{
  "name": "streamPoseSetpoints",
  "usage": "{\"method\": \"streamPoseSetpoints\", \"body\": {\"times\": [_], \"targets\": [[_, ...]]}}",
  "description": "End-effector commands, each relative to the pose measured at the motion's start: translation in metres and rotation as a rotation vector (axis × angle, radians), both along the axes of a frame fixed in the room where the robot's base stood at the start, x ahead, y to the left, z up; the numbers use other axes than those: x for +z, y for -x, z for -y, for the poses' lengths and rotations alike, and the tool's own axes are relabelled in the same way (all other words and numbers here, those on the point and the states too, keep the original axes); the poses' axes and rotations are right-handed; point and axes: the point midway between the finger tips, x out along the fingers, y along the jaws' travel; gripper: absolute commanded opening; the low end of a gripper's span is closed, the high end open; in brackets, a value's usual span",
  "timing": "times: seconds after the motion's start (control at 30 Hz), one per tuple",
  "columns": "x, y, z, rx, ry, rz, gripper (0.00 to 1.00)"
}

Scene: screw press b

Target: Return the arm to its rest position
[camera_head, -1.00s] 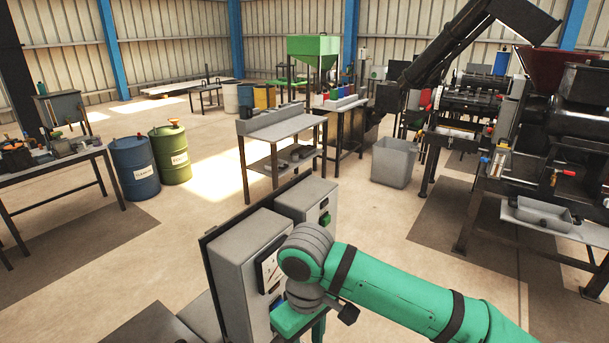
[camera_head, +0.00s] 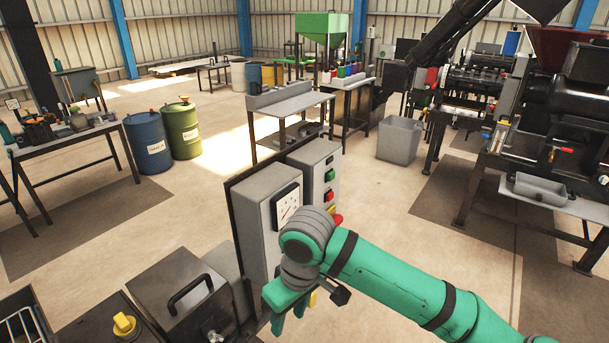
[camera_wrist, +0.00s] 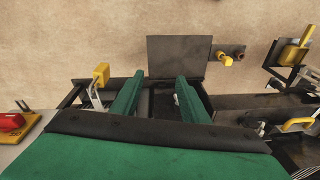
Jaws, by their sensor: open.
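My green arm reaches in from the lower right of the head view. A dark flat plate (camera_wrist: 180,57) and black machine framing lie below the fingers. How far the fingertips are from these parts I cannot tell.
A second grey box with green, red and yellow buttons (camera_head: 318,175) stands just behind the gauge cabinet. A dark box with a black handle (camera_head: 185,300) and a yellow knob (camera_head: 124,324) lie to the left. Open floor (camera_head: 420,235) spreads to the right.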

Motion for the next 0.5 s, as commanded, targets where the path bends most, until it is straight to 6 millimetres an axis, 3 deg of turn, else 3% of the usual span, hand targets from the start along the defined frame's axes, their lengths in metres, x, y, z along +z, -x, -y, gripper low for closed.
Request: {"method": "streamPoseSetpoints", "body": {"times": [0.27,0.5], "targets": [[0.001,-0.011,-0.061,0.036,-0.203,0.078,0.41],[0.019,-0.021,-0.145,0.057,-0.505,0.189,0.41]]}}
